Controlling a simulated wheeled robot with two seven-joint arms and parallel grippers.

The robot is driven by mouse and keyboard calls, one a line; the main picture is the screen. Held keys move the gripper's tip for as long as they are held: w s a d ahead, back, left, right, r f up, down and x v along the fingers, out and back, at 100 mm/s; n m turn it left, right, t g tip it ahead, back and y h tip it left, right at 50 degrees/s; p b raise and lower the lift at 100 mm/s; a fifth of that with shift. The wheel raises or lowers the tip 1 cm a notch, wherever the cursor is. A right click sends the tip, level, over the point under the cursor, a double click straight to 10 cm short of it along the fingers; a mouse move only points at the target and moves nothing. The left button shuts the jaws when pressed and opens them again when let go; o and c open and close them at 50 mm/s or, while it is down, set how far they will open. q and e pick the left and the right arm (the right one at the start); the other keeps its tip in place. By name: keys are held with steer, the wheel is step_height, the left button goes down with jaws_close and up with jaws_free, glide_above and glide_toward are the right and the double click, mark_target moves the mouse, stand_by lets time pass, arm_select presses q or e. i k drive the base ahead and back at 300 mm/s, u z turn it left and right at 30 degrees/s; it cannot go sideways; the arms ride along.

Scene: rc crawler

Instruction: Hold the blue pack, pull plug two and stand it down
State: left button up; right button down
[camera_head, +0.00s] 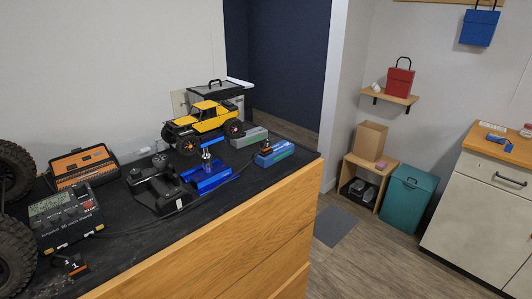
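The blue pack (275,153) lies on the black-topped bench near its far right corner. A small dark and orange plug (266,147) sits at the pack's near left end and appears to be in it; its number is too small to read. Another dark plug marked 1 (73,266) stands on the bench at the front left. A thin cable runs along the bench from near the charger (65,215) towards the blue pack. Neither of my grippers shows in this view.
A yellow crawler truck (203,122) stands behind a blue stand (207,177). A grey pack (249,136) lies behind the blue one. A black transmitter (155,187), an orange case (82,166) and big tyres (14,240) crowd the left. The bench's front strip is mostly clear.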

mark_target(267, 149)
steer(key=z, duration=1.65)
steer(key=i, duration=2.5)
steer(key=u, duration=3.65)
